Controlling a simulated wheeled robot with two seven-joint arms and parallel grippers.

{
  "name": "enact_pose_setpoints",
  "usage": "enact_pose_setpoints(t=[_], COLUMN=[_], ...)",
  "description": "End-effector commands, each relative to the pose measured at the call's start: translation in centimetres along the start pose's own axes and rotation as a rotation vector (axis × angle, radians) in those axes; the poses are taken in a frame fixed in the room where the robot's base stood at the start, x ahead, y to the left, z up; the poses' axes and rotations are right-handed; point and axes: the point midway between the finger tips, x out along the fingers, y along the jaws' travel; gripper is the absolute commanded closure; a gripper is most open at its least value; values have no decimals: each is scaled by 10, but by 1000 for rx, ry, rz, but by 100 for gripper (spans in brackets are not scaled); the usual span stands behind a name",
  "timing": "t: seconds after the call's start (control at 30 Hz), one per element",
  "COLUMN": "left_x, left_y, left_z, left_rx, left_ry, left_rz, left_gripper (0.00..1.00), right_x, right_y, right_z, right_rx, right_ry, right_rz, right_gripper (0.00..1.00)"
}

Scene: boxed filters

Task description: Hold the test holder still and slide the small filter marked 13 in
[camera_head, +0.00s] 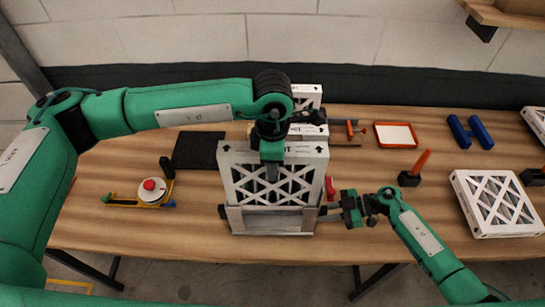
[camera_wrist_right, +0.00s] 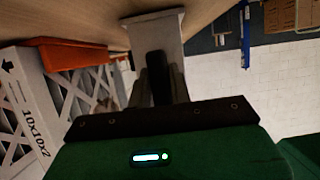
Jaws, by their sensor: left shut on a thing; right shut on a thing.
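A white-framed filter with a dark lattice face (camera_head: 240,185) stands upright at the middle of the table, its lower part behind the front of a grey metal test holder (camera_head: 270,222). I cannot tell how deep it sits. My left gripper (camera_head: 271,172) reaches down over the filter's top edge and is shut on it, its fingertips partly hidden by the arm. My right gripper (camera_head: 330,209) is shut on the black handle at the holder's right side. The right wrist view shows the handle (camera_wrist_right: 158,75) between the fingers, against the grey holder (camera_wrist_right: 153,27). No 13 is legible.
More white boxed filters stand behind the holder. Another filter (camera_head: 495,203) lies at the right. A red-knobbed device (camera_head: 150,189) and a black mat (camera_head: 196,150) are at the left. An orange-rimmed tray (camera_head: 395,135), blue piece (camera_head: 470,132) and orange-handled tool (camera_head: 415,168) sit back right.

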Motion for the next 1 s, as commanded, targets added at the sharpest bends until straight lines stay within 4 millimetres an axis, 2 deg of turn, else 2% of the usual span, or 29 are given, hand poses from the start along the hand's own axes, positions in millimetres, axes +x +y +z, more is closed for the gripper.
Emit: enact_pose_setpoints(t=[0.37,1.0], left_x=[4,39], left_y=[0,0], left_z=[0,0], left_rx=[-1,0], left_ry=[-1,-1], left_rz=[-1,0], left_gripper=[96,96], right_x=[0,0], right_y=[0,0], right_z=[0,0], right_rx=[0,0], right_ry=[0,0], right_rz=[0,0], right_gripper=[93,93])
